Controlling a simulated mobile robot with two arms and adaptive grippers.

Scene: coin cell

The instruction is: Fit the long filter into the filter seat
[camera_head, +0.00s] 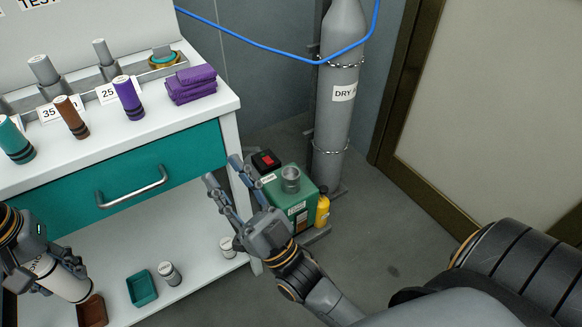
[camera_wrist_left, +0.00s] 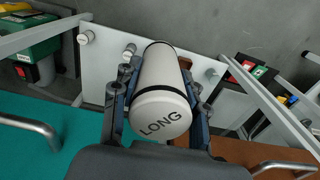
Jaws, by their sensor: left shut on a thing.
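My left gripper (camera_head: 50,268) is at the lower left in the head view, in front of the workbench, shut on a white cylinder, the long filter (camera_head: 68,285). In the left wrist view, the filter (camera_wrist_left: 161,88) lies between both fingers, with "LONG" on its near end and a dark band near its far end. My right gripper (camera_head: 224,172) is open and empty, in front of the bench's right end. Right of it, a green unit (camera_head: 301,217) on the floor carries a grey round socket (camera_head: 290,178) on top. I cannot tell whether this is the filter seat.
On the lower shelf are a teal tray (camera_head: 142,289), a brown tray (camera_head: 92,311) and small white cylinders (camera_head: 170,274). A grey gas cylinder (camera_head: 339,100) and a yellow bottle (camera_head: 322,211) stand by the green unit. Floor to the right is clear.

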